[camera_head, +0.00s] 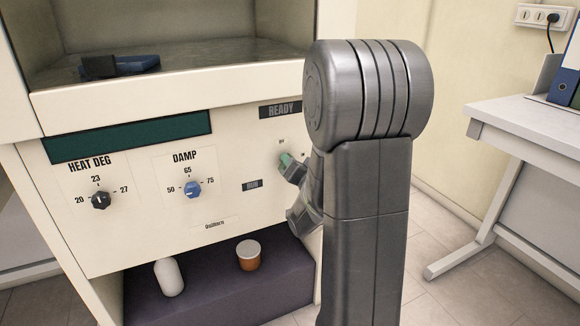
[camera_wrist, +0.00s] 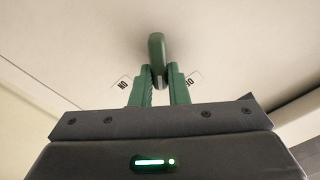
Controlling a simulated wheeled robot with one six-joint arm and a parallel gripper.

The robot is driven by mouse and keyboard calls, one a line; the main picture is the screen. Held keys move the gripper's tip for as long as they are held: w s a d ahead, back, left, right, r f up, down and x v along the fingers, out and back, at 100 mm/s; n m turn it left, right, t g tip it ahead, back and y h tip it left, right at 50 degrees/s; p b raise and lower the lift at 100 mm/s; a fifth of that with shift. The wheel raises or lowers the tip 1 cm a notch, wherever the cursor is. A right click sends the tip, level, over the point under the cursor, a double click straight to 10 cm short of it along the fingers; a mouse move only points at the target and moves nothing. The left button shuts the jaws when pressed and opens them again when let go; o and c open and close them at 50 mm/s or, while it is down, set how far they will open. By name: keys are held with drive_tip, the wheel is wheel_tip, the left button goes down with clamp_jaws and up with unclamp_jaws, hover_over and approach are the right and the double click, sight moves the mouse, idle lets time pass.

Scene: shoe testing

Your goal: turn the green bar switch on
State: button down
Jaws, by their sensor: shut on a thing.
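The green bar switch (camera_wrist: 157,48) stands out from the white front panel, at the panel's right side in the head view. My gripper (camera_wrist: 159,74) has its two green fingers on either side of the bar and is shut on it. In the wrist view the bar points up between two upside-down labels, ON at left and a partly hidden OFF at right. In the head view my gripper (camera_head: 292,168) is at the switch, and my arm hides part of the panel there. Which label the bar points to is unclear.
The panel has a black HEAT DEG knob (camera_head: 101,200), a blue DAMP knob (camera_head: 193,189) and a dark green display (camera_head: 128,137). A white bottle (camera_head: 169,277) and a brown cup (camera_head: 248,255) stand on the dark shelf below. A white table (camera_head: 530,122) is at right.

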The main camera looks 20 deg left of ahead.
drive_tip(key=m, duration=0.7)
drive_tip(key=f+m, duration=0.1)
drive_tip(key=m, duration=0.2)
drive_tip(key=shift+w+d, duration=0.2)
drive_tip(key=shift+f+m, duration=0.1)
drive_tip(key=shift+m, duration=0.4)
drive_tip(key=c, duration=1.4)
unclamp_jaws()
drive_tip(key=p+v, duration=0.1)
drive_tip(key=v, duration=1.3)
